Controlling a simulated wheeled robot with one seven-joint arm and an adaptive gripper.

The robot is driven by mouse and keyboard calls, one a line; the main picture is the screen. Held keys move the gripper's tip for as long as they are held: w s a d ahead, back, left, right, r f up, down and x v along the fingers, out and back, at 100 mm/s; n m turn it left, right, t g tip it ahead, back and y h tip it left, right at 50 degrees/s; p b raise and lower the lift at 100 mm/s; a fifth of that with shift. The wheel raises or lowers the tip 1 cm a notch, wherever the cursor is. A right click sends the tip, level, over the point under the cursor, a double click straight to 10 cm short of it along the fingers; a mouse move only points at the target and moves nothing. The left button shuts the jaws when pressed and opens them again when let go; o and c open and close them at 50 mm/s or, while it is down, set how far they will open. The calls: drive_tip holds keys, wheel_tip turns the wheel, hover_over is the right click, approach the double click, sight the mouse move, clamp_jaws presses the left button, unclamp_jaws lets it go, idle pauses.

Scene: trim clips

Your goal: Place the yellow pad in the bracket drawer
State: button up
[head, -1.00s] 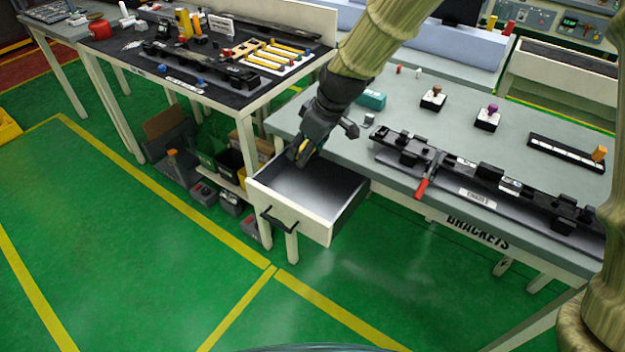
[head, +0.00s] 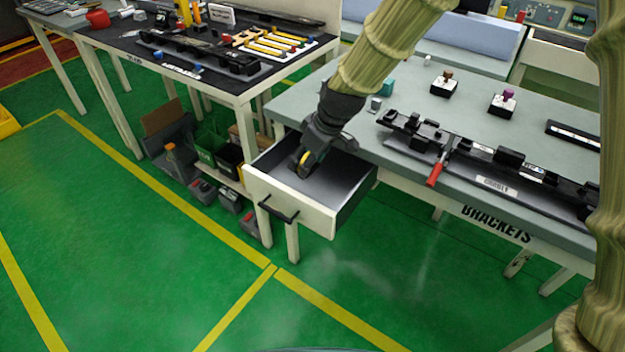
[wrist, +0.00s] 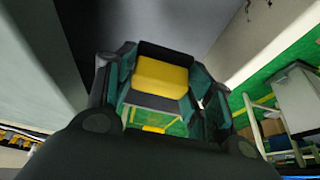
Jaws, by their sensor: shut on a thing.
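The yellow pad (wrist: 160,83) is between the fingers of my gripper (wrist: 160,95) in the wrist view, and the gripper is shut on it. In the head view a little of the yellow pad (head: 304,158) shows at the tip of my gripper (head: 303,163). The gripper points down into the open drawer (head: 292,204) of the brackets table. The drawer looks empty inside, with a pale floor. The gripper hides part of its left side. I cannot tell whether the pad touches the drawer floor.
The brackets tabletop (head: 300,100) lies behind the drawer, with a black fixture (head: 480,155) and its red handle (head: 436,174) to the right. A dark-topped table (head: 200,70) stands at the left, with bins (head: 212,148) below. Green floor in front is clear.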

sight(304, 187)
drive_tip(key=shift+f, duration=3.55)
drive_tip(key=shift+f, duration=0.1)
drive_tip(key=o, duration=1.1)
drive_tip(key=v, duration=1.2)
drive_tip(key=shift+w, duration=0.1)
